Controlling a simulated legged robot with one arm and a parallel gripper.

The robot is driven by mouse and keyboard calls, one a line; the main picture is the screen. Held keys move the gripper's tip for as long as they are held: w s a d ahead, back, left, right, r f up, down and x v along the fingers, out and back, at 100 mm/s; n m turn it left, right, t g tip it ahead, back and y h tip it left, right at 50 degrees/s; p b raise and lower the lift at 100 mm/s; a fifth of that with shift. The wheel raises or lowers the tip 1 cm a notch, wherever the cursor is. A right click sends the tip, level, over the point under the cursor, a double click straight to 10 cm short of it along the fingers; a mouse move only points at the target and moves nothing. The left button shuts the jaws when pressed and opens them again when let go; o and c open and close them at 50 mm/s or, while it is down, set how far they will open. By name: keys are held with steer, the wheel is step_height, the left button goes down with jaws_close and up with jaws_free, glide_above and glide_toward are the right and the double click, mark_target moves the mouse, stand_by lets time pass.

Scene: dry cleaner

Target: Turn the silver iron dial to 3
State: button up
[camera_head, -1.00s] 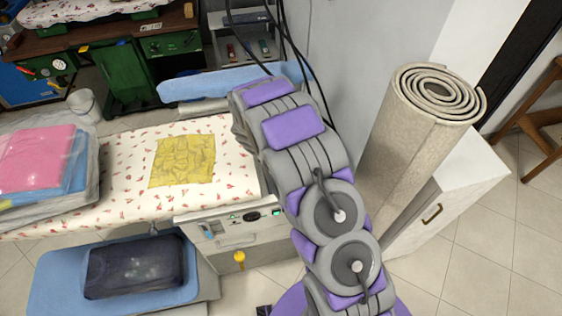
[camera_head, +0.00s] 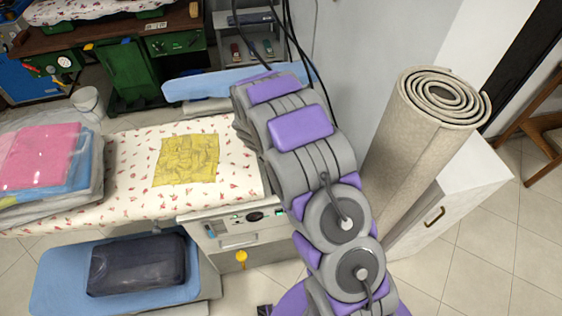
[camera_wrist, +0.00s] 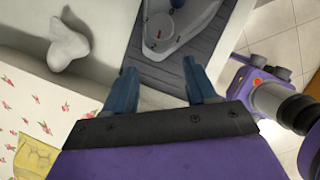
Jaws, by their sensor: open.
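In the wrist view my gripper (camera_wrist: 158,66) is open, with nothing between its two blue-grey fingers. Beyond the fingertips lies a dark grey ribbed mat (camera_wrist: 215,30). On it is a grey, silver-looking body that looks like the iron (camera_wrist: 185,28), cut off by the top edge. It bears a round pale dial-like disc (camera_wrist: 161,22) with a small red mark. The dial's numbers are too small to read. The fingers appear apart from the iron. In the head view my arm hides the gripper, and I cannot make out the iron there.
A floral ironing board (camera_head: 130,145) carries a yellow cloth (camera_head: 188,160) and bagged folded clothes (camera_head: 40,160). Its control panel (camera_head: 235,222) faces front. A rolled rug (camera_head: 415,150) and white cabinet (camera_head: 455,200) stand right. A white lump (camera_wrist: 68,42) lies left in the wrist view.

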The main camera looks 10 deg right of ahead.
steer(key=p+v, duration=0.2)
steer(key=v, duration=1.2)
steer(key=shift+d+r, duration=0.25)
steer(key=shift+d, duration=0.15)
steer(key=shift+d, duration=0.25)
